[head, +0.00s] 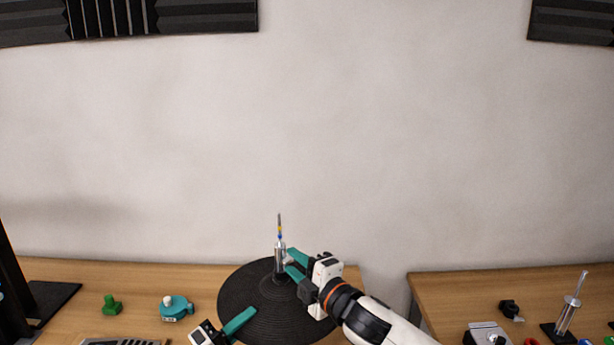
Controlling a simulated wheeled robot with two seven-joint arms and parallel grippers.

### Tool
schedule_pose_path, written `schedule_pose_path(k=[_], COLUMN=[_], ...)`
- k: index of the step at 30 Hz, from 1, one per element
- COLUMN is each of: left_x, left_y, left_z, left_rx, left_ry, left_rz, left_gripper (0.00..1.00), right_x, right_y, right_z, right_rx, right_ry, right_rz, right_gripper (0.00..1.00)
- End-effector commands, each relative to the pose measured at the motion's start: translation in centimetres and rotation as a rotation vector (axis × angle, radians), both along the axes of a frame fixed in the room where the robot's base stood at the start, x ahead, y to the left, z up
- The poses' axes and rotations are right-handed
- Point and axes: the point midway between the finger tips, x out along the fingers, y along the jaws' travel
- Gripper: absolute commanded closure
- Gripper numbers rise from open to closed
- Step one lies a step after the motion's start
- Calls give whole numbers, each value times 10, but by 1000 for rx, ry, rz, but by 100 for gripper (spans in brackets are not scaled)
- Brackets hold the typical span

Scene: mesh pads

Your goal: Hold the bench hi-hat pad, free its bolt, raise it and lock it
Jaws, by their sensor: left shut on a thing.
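The hi-hat pad (236,288) is a round black ridged disc over the bench at lower centre. A silver clutch (280,262) stands upright at its middle on a thin rod (279,222) with blue and yellow bands. A small pale bolt (289,261) sticks out of the clutch's right side. My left gripper (253,312) is shut on the pad's front left part; only one teal finger shows clearly. My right gripper (288,262) is at the bolt from the right, its teal fingers apart above and below it. I cannot tell whether they touch it.
A teal round device (176,308) and a green block (112,305) lie left of the pad. A black stand (50,298) is at far left. A second bench at right holds another rod stand (568,315) and a black clip (510,310). A gap separates the benches.

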Motion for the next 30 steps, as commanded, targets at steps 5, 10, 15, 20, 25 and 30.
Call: schedule_pose_path(k=[5,10,15,20,25,30], left_x=[1,1,1,1,1,1], left_y=[1,1,1,1,1,1], left_z=[2,2,3,3,4,10], left_rx=[-1,-1,-2,-2,-2,-3], left_ry=[-3,-3,-4,-4,-5,-6], left_rz=[2,2,2,2,3,2], left_gripper=[100,100,100,100,100,100], right_x=[-12,-39,-68,-86,-94,-94], right_y=[-10,-32,-54,-68,-74,-74], right_z=[-1,-1,-1,-1,0,4], right_rx=[0,-1,-2,-1,-1,-1], right_ry=[2,2,1,2,0,0], right_rz=[-2,-2,-1,-1,-1,-1], right_gripper=[67,67,67,67,67,67])
